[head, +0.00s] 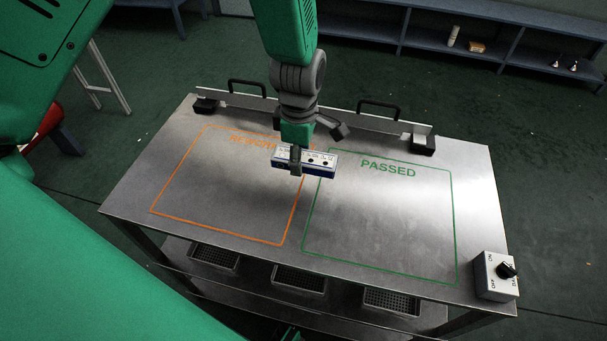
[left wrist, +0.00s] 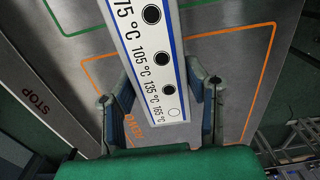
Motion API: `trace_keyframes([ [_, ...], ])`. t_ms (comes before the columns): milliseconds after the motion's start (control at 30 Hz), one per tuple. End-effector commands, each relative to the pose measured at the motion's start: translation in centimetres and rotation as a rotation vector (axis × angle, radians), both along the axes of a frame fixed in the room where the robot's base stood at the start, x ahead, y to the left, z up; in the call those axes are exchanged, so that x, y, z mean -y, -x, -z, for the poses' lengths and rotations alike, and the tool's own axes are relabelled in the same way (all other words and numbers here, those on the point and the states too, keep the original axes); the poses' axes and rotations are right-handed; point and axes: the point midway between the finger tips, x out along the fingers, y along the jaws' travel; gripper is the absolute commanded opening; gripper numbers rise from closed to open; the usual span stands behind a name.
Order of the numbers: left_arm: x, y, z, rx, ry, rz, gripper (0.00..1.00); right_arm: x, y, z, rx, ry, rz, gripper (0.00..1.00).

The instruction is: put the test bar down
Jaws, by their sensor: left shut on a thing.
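The test bar (head: 322,164) is a short white bar with blue edges and a row of dots on its top. In the left wrist view the bar (left wrist: 150,45) reads 75, 105, 135 and 165 °C; the 165 dot is white and the others shown are black. My left gripper (head: 296,161) is shut on the bar and seems to hold it above the table. In the head view the bar overlaps the gap between the orange REWORK outline (head: 222,237) and the green PASSED outline (head: 380,269).
The steel table (head: 135,200) looks bare inside both outlines. A black-handled rail (head: 350,124) runs along its back edge. A switch box (head: 494,277) with a black knob stands at the front right corner. Perforated trays (head: 299,279) sit on a shelf below.

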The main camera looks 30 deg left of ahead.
Motion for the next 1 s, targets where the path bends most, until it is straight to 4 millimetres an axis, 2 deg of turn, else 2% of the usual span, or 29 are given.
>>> trace_keyframes([
  [33, 0.2, 0.1, 1.2, -0.003, 0.000, 0.001, 0.04, 0.0, 0.0, 0.3, 0.000, 0.000, 0.000, 0.00],
  [100, 0.3, 0.0, 2.2, -0.001, -0.001, 0.003, 0.04, 0.0, 0.0, 0.4, 0.000, 0.000, 0.001, 0.00],
  [333, 0.0, 0.1, 4.1, 0.001, 0.002, 0.004, 0.04, 0.0, 0.0, 0.6, 0.000, 0.001, 0.001, 0.00],
  [500, -0.2, 0.0, 6.6, -0.001, 0.004, 0.004, 0.04, 0.0, 0.0, 0.9, 0.000, 0.001, 0.001, 0.00],
  [567, -0.2, 0.0, 7.0, 0.000, 0.004, 0.004, 0.04, 0.0, 0.0, 0.9, 0.000, 0.000, 0.001, 0.00],
  [600, -0.2, 0.0, 7.1, 0.001, 0.004, 0.004, 0.00, 0.0, 0.0, 0.9, 0.000, 0.000, 0.001, 0.00],
  [733, 0.0, 0.0, 6.9, 0.002, 0.002, 0.005, 0.00, 0.0, 0.0, 0.8, 0.000, 0.000, 0.000, 0.00],
  [767, 0.0, 0.0, 6.9, 0.001, 0.001, 0.005, 0.48, 0.0, 0.0, 0.8, 0.000, 0.000, 0.000, 0.00],
  [800, 0.0, 0.0, 6.9, 0.001, 0.001, 0.005, 0.62, 0.0, 0.0, 0.8, 0.000, 0.000, 0.001, 0.00],
  [1000, 0.1, 0.0, 6.9, 0.001, 0.001, 0.006, 0.62, 0.0, 0.0, 0.8, 0.000, 0.000, 0.001, 0.00],
])
